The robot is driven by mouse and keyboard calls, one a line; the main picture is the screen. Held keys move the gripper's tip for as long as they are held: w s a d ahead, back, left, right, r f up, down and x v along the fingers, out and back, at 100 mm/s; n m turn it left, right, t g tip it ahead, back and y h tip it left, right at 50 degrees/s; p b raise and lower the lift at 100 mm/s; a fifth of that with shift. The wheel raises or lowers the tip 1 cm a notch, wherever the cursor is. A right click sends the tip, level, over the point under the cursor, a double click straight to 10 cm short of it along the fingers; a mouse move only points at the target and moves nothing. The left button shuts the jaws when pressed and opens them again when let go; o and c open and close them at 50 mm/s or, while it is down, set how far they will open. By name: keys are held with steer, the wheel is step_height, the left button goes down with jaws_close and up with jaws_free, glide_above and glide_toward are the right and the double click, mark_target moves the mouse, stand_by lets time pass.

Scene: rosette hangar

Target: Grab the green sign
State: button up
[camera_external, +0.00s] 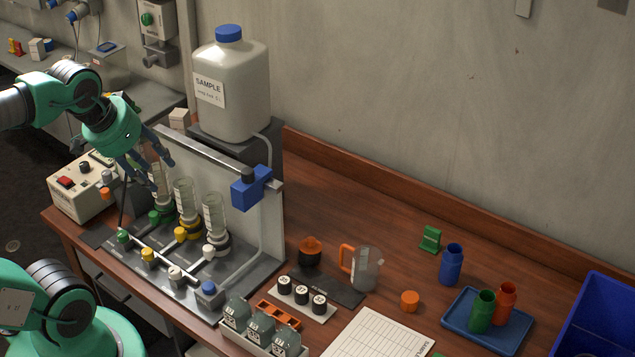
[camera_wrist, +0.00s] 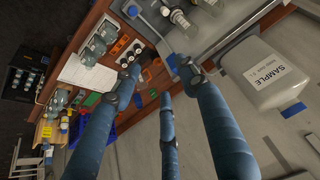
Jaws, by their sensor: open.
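A small green upright piece (camera_external: 431,238), which looks like the green sign, stands on the brown table near the back wall, right of centre in the external view. Its face is too small to read. My gripper (camera_external: 157,172) is open and empty, at the upper left above the glass tubes, far from the sign. Its blue fingers fill the middle of the wrist view (camera_wrist: 158,80).
The tube rack with valves (camera_external: 185,265) and the large sample jug (camera_external: 231,90) are close to my gripper. A clear jug (camera_external: 366,268), a blue bottle (camera_external: 451,264), a blue tray (camera_external: 457,318) and a blue bin (camera_external: 600,320) stand around the sign. The table behind the sign is clear.

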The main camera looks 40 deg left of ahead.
steer(key=w+d+r+m+g+p, duration=0.1)
steer(key=w+d+r+m, duration=0.15)
steer(key=w, duration=0.65)
steer(key=w+d+r+m, duration=0.2)
steer(key=w+d, duration=0.1)
steer(key=w, duration=0.6)
steer(key=w+d+r+m+g+p, duration=0.1)
steer(key=w+d+r+m, duration=0.15)
steer(key=w, duration=0.75)
steer(key=m+g+p, duration=0.4)
steer(key=m, duration=0.6)
glide_above(433, 230)
step_height(433, 230, down, 34)
steer(key=f, duration=0.1)
steer(key=shift+d+f+m, duration=0.1)
steer(key=shift+m, duration=0.2)
steer(key=shift+s, duration=0.1)
steer(key=shift+f+b, duration=0.3)
steer(key=shift+f, duration=4)
steer(key=shift+f, duration=0.15)
